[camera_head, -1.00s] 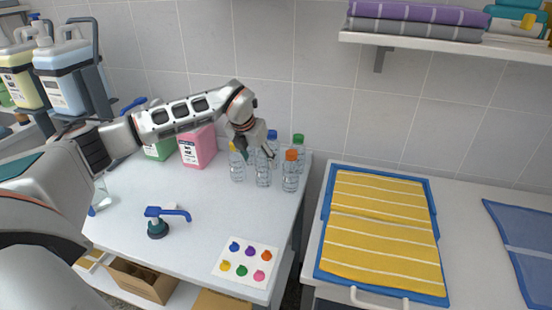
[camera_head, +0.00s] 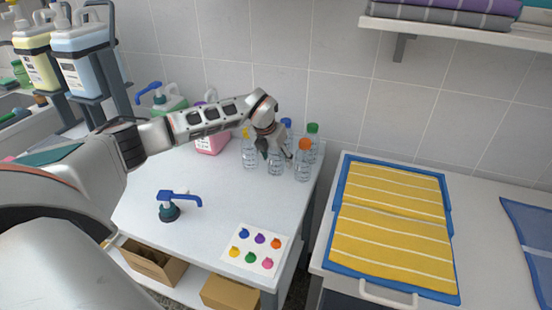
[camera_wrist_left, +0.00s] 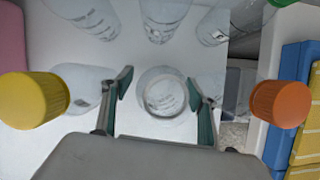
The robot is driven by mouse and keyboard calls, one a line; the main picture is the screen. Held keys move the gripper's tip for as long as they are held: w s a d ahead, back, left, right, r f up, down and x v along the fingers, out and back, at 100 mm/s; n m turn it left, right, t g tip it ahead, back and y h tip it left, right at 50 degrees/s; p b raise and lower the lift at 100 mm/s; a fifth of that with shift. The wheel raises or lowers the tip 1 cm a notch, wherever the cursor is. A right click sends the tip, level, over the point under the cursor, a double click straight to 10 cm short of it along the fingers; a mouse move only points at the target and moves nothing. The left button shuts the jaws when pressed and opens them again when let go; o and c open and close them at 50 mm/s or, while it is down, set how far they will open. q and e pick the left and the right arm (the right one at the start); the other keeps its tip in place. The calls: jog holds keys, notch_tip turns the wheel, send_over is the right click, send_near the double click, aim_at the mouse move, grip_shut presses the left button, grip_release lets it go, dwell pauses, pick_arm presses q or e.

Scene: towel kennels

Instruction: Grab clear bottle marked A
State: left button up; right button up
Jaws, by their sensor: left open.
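Several clear bottles stand close together at the table's back right corner. Their caps include a yellow one (camera_head: 246,132), a blue one (camera_head: 286,123), a green one (camera_head: 312,128) and an orange one (camera_head: 304,144). A clear bottle (camera_head: 274,170) stands in front, between the yellow-capped and orange-capped ones, partly hidden by my left gripper (camera_head: 275,150). In the left wrist view my gripper (camera_wrist_left: 160,95) is open, and a round clear bottle shape (camera_wrist_left: 163,93) shows between its fingers. No contact is clear. No letter A is readable. My right gripper is out of view.
The neighbouring bottles leave little room around the gripper. A pink jug (camera_head: 210,140) and a green jug (camera_head: 172,107) stand behind. A yellow striped towel (camera_head: 390,225) lies right.

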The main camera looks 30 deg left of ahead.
pick_arm(q)
jog(key=c, duration=1.1)
jog(key=shift+r, duration=0.1)
